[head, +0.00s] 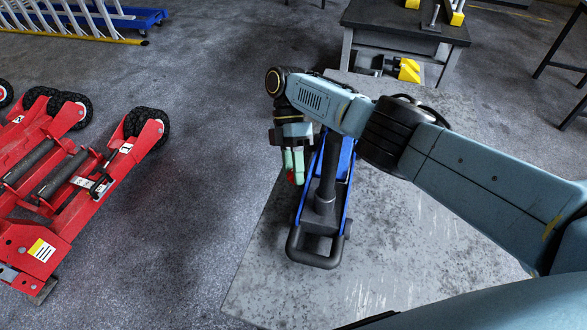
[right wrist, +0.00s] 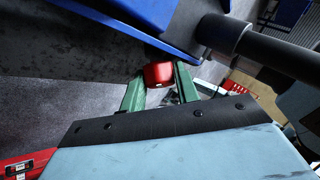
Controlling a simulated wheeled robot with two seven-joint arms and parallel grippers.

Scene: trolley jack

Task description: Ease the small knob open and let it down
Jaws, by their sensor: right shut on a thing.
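A blue trolley jack (head: 344,190) with a black handle socket and a black front loop (head: 316,258) stands on a grey metal plate. A small red knob (head: 291,178) sits at the jack's left side, mostly hidden by my fingers. My right gripper (head: 293,168) reaches down to it, its green fingers shut on the knob. In the right wrist view the red knob (right wrist: 158,74) lies between the two fingertips of the right gripper (right wrist: 159,82), close to the jack's blue side (right wrist: 140,15). My left gripper is not in view.
A red wheeled machine (head: 75,185) stands on the floor at the left. A dark workbench (head: 405,22) with yellow items is behind the jack. The metal plate (head: 400,260) is bare in front and to the right. Open floor (head: 200,110) lies left of the jack.

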